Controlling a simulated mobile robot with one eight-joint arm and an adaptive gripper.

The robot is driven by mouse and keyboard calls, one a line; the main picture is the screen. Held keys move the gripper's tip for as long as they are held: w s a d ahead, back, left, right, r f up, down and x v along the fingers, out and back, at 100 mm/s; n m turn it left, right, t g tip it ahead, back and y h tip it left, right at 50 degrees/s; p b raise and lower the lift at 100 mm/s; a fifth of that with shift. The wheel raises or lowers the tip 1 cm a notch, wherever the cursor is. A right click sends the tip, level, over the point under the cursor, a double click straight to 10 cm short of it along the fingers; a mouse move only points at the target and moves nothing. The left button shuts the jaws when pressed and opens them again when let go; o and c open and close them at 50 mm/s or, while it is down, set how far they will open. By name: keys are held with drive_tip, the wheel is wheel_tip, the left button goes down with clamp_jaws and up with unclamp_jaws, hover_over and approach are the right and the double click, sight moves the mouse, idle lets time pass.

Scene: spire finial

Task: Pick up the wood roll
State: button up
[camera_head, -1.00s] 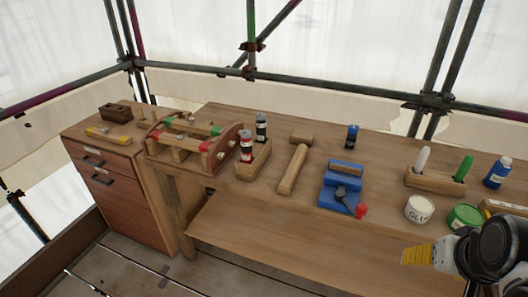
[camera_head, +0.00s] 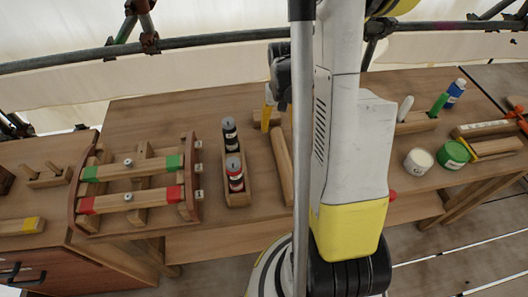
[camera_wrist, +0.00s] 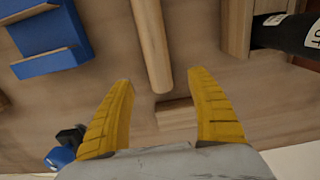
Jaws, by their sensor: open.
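The wood roll (camera_head: 282,165) is a plain round wooden rod lying lengthwise on the bench, partly hidden by my arm in the head view. In the wrist view the wood roll (camera_wrist: 151,40) runs from the top edge down, its near end between the lines of my fingers. My gripper (camera_wrist: 163,82) is open and empty, its yellow fingers apart on either side of that end, with no contact visible. In the head view my gripper (camera_head: 267,112) is over the far end of the roll. Its height above the roll is hard to tell.
A small wooden block (camera_wrist: 178,113) lies just beyond the roll's end. A wooden holder (camera_head: 238,190) with two bottles stands left of the roll. A blue tool (camera_wrist: 50,40) lies on the other side. White (camera_head: 419,160) and green (camera_head: 453,155) cans stand at right.

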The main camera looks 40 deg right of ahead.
sight(280, 139)
drive_tip(key=f, duration=0.3)
drive_tip(key=shift+s+d+b, duration=0.1)
drive_tip(key=shift+s+b, duration=0.2)
drive_tip(key=shift+b, duration=0.1)
drive_tip(key=f+b, duration=0.1)
drive_tip(key=f, duration=0.2)
drive_tip(key=f+b, duration=0.1)
drive_tip(key=f, duration=0.2)
drive_tip(key=shift+s+a+b, duration=0.15)
drive_tip(key=shift+a+b, duration=0.05)
drive_tip(key=shift+b, duration=0.15)
drive_tip(key=shift+r, duration=0.15)
drive_tip(key=c, duration=1.5)
